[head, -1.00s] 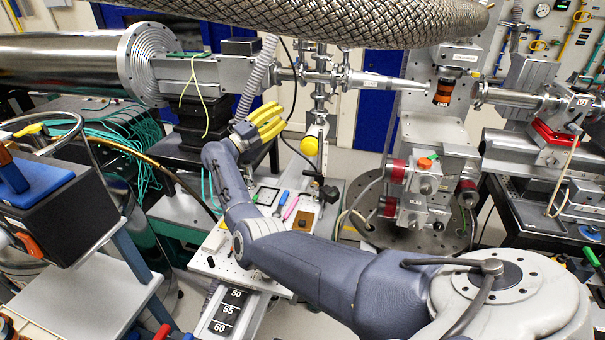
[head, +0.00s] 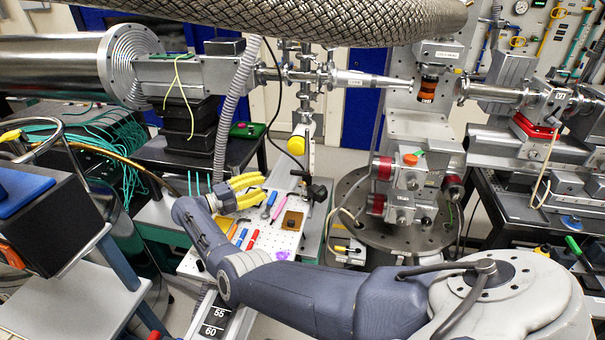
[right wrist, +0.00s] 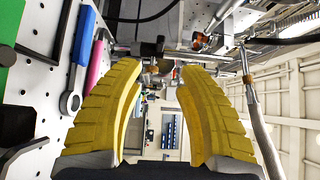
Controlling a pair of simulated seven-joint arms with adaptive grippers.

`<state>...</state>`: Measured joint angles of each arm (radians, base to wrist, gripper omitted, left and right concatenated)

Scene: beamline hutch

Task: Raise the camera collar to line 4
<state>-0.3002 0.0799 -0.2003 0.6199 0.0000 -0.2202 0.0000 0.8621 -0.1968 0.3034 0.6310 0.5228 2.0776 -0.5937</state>
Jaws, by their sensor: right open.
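An upright post (head: 312,139) with a pale scale strip and a yellow knob (head: 297,145) stands at the back of the perforated board. A black clamp-like piece (head: 318,192), which may be the camera collar, sits low on it; line numbers are too small to read. My right gripper (head: 262,187) has yellow ribbed fingers. It is open and empty, left of the black piece and apart from it, pointing towards the post. In the right wrist view the open fingers (right wrist: 150,72) frame a dark piece (right wrist: 148,48) beyond their tips. My left gripper is not in view.
The perforated board (head: 287,243) holds a wrench (head: 270,203), a pink tool (head: 281,201), a brown block (head: 292,220) and several coloured pens close below the gripper. A braided hose (head: 330,20) and beam pipe (head: 300,76) cross above. A black cable hangs near the post.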

